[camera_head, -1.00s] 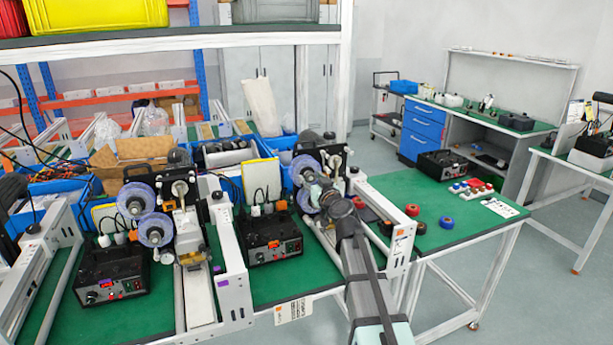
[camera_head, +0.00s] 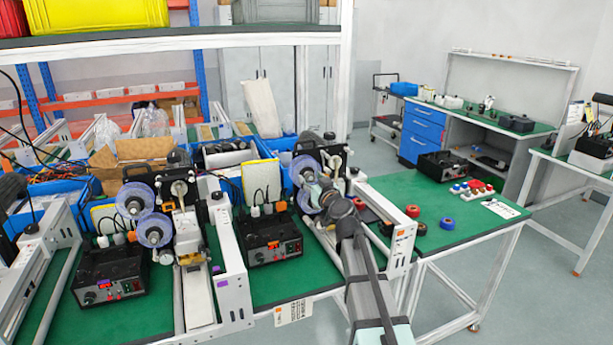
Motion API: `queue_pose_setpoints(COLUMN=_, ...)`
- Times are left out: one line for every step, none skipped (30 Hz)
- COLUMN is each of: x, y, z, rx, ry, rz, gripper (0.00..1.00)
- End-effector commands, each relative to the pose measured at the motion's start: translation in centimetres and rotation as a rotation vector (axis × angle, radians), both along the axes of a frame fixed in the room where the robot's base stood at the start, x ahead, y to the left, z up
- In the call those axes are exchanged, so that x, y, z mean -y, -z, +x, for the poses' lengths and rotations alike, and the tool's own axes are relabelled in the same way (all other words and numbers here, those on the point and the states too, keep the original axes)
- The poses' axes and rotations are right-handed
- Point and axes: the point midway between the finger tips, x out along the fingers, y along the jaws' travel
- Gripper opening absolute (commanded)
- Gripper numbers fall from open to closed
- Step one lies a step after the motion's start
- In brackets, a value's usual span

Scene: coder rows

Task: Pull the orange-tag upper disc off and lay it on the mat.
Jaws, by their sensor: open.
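The right-hand coder carries an orange tag (camera_head: 400,233) on its white side rail. Its clear upper disc (camera_head: 301,168) is mounted on the black back plate, with a lower disc (camera_head: 307,200) below it. My arm reaches in from the lower right, and my gripper (camera_head: 318,190) is at the front of these discs, open. It covers part of both discs; whether a finger touches a disc cannot be told. The green mat surface (camera_head: 470,235) on the right table has bare room at its front.
A purple-tagged coder (camera_head: 223,283) with two clear discs (camera_head: 154,230) stands on the left. Red (camera_head: 412,210) and blue (camera_head: 447,223) rolls and small red and white parts (camera_head: 474,187) lie on the right table. A black control box (camera_head: 270,238) sits between the coders.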

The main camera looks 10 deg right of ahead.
Motion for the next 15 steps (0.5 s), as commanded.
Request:
queue_pose_setpoints(x=-0.01, y=-0.01, z=0.0, rx=0.0, ry=0.0, rz=0.0, gripper=0.56)
queue_pose_setpoints(x=-0.01, y=-0.01, z=0.0, rx=0.0, ry=0.0, rz=0.0, gripper=0.56)
queue_pose_setpoints(x=-0.01, y=-0.01, z=0.0, rx=0.0, ry=0.0, rz=0.0, gripper=0.49)
queue_pose_setpoints(x=0.0, y=-0.01, z=0.0, rx=0.0, ry=0.0, rz=0.0, gripper=0.39)
queue_pose_setpoints(x=0.0, y=0.0, z=0.0, rx=0.0, ry=0.0, rz=0.0, gripper=0.28)
queue_pose_setpoints(x=0.0, y=0.0, z=0.0, rx=0.0, ry=0.0, rz=0.0, gripper=0.14)
queue_pose_setpoints(x=0.0, y=0.0, z=0.0, rx=0.0, ry=0.0, rz=0.0, gripper=0.03)
queue_pose_setpoints(x=0.0, y=0.0, z=0.01, rx=0.0, ry=0.0, rz=0.001, gripper=0.0)
queue_pose_setpoints(x=0.0, y=0.0, z=0.01, rx=0.0, ry=0.0, rz=0.001, gripper=0.0)
queue_pose_setpoints(x=0.0, y=0.0, z=0.01, rx=0.0, ry=0.0, rz=0.001, gripper=0.0)
queue_pose_setpoints(x=0.0, y=-0.01, z=0.01, rx=0.0, ry=0.0, rz=0.001, gripper=0.0)
queue_pose_setpoints(x=0.0, y=-0.01, z=0.0, rx=0.0, ry=0.0, rz=0.001, gripper=0.0)
queue_pose_setpoints(x=0.0, y=0.0, z=-0.01, rx=0.0, ry=0.0, rz=0.001, gripper=0.0)
queue_pose_setpoints(x=0.01, y=0.0, z=-0.04, rx=0.0, ry=0.0, rz=0.001, gripper=0.0)
queue_pose_setpoints(x=0.02, y=0.01, z=-0.09, rx=0.0, ry=0.0, rz=0.001, gripper=0.0)
